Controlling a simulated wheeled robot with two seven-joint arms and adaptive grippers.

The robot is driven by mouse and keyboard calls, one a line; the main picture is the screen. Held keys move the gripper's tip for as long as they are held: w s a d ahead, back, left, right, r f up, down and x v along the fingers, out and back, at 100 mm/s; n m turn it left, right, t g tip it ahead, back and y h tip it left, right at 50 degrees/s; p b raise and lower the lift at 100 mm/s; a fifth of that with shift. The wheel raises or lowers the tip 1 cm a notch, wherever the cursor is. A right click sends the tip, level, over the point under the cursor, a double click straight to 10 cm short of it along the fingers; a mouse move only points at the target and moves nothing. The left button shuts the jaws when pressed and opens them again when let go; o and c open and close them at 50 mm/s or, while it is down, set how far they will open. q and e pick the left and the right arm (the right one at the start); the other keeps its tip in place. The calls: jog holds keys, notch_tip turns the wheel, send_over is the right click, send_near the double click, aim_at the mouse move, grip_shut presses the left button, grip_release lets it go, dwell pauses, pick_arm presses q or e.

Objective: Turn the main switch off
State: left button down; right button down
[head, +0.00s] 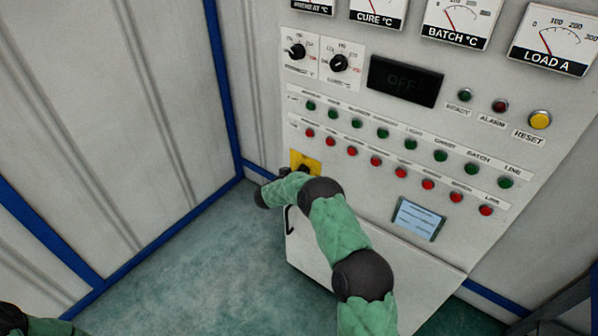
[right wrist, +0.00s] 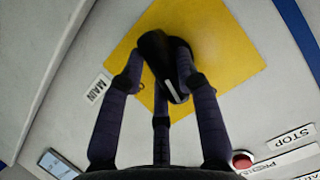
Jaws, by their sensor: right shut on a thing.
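The main switch is a black rotary knob (right wrist: 155,48) with a white mark on a square yellow plate (right wrist: 220,60). The plate also shows in the head view (head: 298,157), at the cabinet's left edge. My right gripper (right wrist: 160,68) has its dark fingers closed around the knob, with fingertips on either side of it. The knob's marked end points down and slightly right in the wrist view. No on or off lettering is readable at the plate. In the head view my right forearm hides most of the knob. My left gripper is not in view.
A "MAIN" label (right wrist: 98,88) sits beside the plate. Rows of green (head: 383,132) and red (head: 376,160) buttons run to the right of the switch. A dark display (head: 404,81) faintly reads OFF. A blue-framed wall (head: 110,110) stands left; the floor (head: 190,270) there is clear.

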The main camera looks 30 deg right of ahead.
jog(key=shift+n+g+p, duration=0.6)
jog(key=shift+n+p, duration=0.1)
jog(key=shift+n, duration=0.2)
jog(key=c, duration=0.9)
grip_release()
jog(key=shift+a+r, duration=0.15)
jog(key=v, duration=1.1)
jog(key=shift+a, duration=0.45)
